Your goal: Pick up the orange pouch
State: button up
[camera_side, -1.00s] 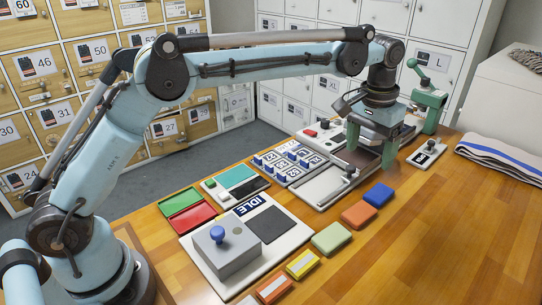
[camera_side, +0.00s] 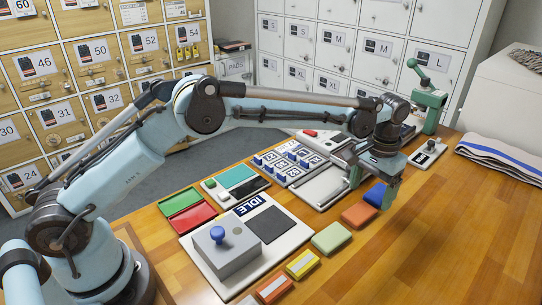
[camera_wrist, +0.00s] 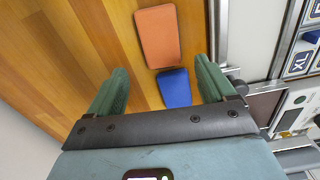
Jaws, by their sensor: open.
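The orange pouch (camera_side: 359,214) lies flat on the wooden table, in a row of coloured pouches. It also shows whole near the top of the wrist view (camera_wrist: 158,37). My gripper (camera_side: 372,193) is open and empty, low over the blue pouch (camera_side: 374,192), just beyond the orange pouch. In the wrist view my gripper's green fingers (camera_wrist: 160,68) stand wide apart. The blue pouch (camera_wrist: 174,88) lies between them in that view, and the orange pouch is ahead of the fingertips. A finger hides part of the blue pouch in the side view.
A green pouch (camera_side: 331,237) lies nearer, then a yellow one (camera_side: 302,264) and an orange-and-white one (camera_side: 273,289). A grey panel with a blue knob (camera_side: 217,234) and a keypad (camera_side: 290,161) lie to the left.

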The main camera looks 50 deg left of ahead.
aim_at(363, 209)
jog(key=f, duration=0.4)
jog(key=shift+s+a+f, duration=0.2)
jog(key=shift+s+f, duration=0.15)
jog(key=shift+f, duration=0.05)
jog(key=c, duration=1.1)
jog(key=shift+c, duration=0.2)
